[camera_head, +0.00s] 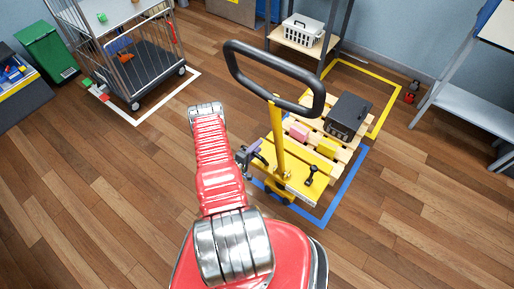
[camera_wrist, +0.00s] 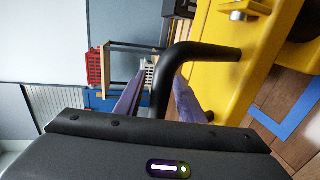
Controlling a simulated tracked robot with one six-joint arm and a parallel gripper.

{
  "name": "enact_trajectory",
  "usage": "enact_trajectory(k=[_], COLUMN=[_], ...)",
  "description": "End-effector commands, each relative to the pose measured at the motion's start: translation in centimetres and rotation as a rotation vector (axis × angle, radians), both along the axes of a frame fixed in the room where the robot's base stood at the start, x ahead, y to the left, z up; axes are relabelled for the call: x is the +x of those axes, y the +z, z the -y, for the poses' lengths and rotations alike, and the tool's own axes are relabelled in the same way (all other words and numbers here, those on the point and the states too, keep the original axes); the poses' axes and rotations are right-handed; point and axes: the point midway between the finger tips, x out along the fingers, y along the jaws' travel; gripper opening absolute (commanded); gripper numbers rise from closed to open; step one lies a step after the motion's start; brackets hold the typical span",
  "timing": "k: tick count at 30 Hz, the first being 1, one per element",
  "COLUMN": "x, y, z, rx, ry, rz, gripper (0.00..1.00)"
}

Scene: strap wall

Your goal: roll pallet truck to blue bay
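The yellow pallet truck (camera_head: 296,180) stands right of my arm, with a tall black loop handle (camera_head: 232,72) on its mast. A wooden pallet (camera_head: 345,154) lies behind its body and bears a dark grey box (camera_head: 347,116) and smaller pink and yellow blocks. The blue bay outline (camera_head: 345,190) shows along the truck's right and near sides; the rest is hidden. My gripper (camera_head: 259,152) is at the truck's left side, below the loop handle. In the wrist view, its purple fingers (camera_wrist: 160,92) lie on both sides of a black bar (camera_wrist: 205,52) joined to the truck, apparently closed against it.
A yellow floor outline (camera_head: 393,104) adjoins the pallet's far end. A shelf with a white crate (camera_head: 302,30) stands behind. A cage trolley (camera_head: 140,62) stands in a white outline at the left. A workbench (camera_head: 470,103) is at the right. The near floor is clear.

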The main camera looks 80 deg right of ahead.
Motion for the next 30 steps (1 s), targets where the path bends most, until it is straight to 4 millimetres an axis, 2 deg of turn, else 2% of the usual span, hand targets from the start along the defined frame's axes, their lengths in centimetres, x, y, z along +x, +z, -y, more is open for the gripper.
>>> enact_trajectory(k=[3,18,27,28,30], x=[0.01,0.01,0.01,-0.04,0.06], y=[0.00,-0.03,-0.08,-0.07,-0.08], z=[-0.02,-0.03,-0.06,0.59,0.20], rx=[0.000,0.001,0.002,0.000,0.002], ry=[0.000,0.000,0.000,-0.001,0.001], rz=[0.000,0.000,0.001,0.002,0.001], gripper=[0.34,0.00,0.00,0.00,0.00])
